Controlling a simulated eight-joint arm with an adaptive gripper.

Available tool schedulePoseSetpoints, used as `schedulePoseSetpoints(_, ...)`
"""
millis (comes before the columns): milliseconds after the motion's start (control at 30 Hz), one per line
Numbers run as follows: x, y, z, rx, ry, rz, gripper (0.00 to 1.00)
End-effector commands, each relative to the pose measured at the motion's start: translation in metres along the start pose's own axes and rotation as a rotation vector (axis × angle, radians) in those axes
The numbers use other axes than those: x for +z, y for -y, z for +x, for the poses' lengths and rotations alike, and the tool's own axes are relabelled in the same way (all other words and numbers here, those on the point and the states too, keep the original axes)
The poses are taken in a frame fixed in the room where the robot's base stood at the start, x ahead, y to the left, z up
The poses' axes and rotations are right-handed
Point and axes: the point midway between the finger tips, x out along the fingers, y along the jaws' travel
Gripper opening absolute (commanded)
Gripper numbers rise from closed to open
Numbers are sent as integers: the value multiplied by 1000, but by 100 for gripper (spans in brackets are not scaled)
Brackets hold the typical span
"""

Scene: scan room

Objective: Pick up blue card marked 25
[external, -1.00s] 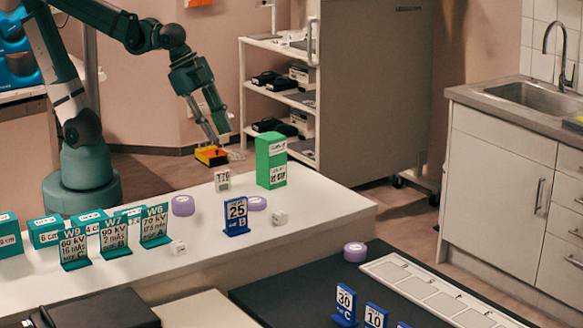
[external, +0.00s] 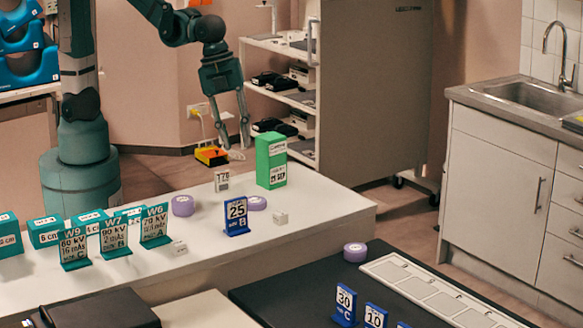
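The blue card marked 25 (external: 236,216) stands upright on a blue foot near the right part of the white table (external: 320,215). A line with the letter B shows under its number. My gripper (external: 234,143) hangs above and behind the far edge of the table, fingers pointing down, with a gap between them. It is empty and well apart from the card. A tall green box (external: 271,160) stands behind and right of the card.
Teal cards (external: 155,226) stand to the left. More blue cards, one marked 30 (external: 345,300), stand on the dark surface (external: 290,290) in front.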

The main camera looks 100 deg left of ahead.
Motion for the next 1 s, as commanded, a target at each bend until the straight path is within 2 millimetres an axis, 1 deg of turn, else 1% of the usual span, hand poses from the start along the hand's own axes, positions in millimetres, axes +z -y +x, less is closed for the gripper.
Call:
schedulePoseSetpoints(33, -9, 4, -1, 11, 2, 38, 24)
schedulePoseSetpoints(400, -65, 13, 18, 90, 15, 338, 24)
schedulePoseSetpoints(700, -110, 13, 39, 156, 16, 583, 24)
schedulePoseSetpoints(1000, -151, 5, 63, 222, 9, 819, 24)
